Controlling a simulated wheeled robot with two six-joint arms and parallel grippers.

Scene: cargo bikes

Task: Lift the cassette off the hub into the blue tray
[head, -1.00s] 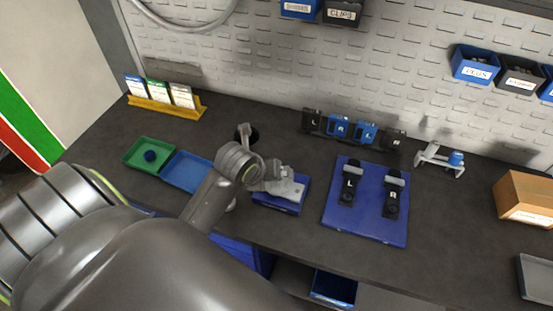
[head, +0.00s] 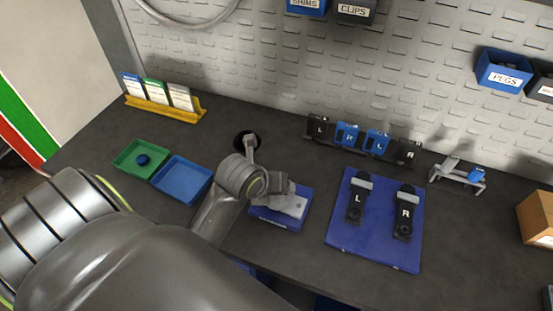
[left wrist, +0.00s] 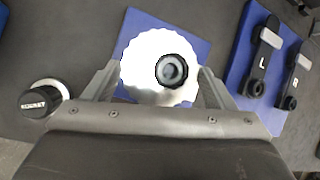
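The silver, scalloped cassette (left wrist: 140,72) lies face up in the left wrist view, with a dark-ringed hub (left wrist: 172,70) at its centre. It is over a blue pad (left wrist: 190,32). My left gripper (left wrist: 160,72) has its fingers apart, one on each side of the cassette; contact with its rim is not clear. In the head view the left gripper (head: 278,190) is over the blue pad (head: 270,219), and my arm hides part of it. The empty blue tray (head: 183,180) is left of the pad. My right gripper is not in view.
A blue mat (head: 375,240) with L and R parts is on the right. A labelled black-topped knob (left wrist: 40,103) is near the left finger. Several holders stand behind.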

